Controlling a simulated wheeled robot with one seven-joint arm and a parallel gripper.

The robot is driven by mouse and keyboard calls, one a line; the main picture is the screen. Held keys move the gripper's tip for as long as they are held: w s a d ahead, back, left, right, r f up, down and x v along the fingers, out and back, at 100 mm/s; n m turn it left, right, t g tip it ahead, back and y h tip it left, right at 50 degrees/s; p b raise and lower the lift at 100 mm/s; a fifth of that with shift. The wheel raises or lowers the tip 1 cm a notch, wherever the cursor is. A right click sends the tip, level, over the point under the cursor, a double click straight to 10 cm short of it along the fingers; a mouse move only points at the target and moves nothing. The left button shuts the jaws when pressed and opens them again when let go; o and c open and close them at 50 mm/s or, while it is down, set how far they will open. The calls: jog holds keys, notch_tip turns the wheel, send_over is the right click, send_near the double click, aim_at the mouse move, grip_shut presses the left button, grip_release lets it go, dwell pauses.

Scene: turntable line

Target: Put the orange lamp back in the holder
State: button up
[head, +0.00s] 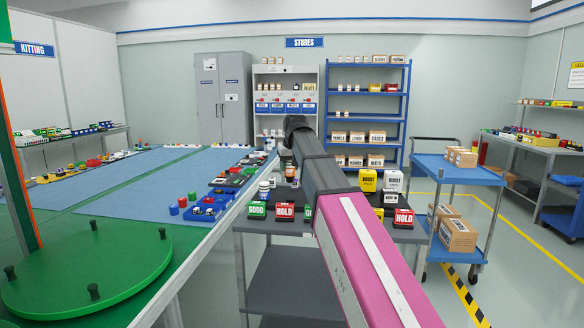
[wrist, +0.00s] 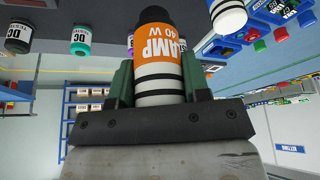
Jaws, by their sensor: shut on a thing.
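The orange lamp (wrist: 160,42) is a cylinder with an orange band marked LAMP 40 W, white with black stripes below it and a dark end. My gripper (wrist: 158,78) is shut on it in the wrist view, with a green finger on each side. In the head view my arm reaches forward over the grey cart, and my gripper is too small and too covered by the arm to make out well. I cannot pick out the lamp's holder with certainty in either view.
The wrist view shows a black DC cylinder (wrist: 18,38), a teal one (wrist: 81,40) and a white one (wrist: 228,16) near the lamp. The grey cart (head: 285,270) carries GOOD and HOLD boxes (head: 285,211). A green turntable (head: 90,265) with black pegs is at left.

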aim_at(290, 178)
jog(key=shift+f, duration=3.75)
jog(key=shift+f, duration=1.3)
jog(key=o, duration=1.2)
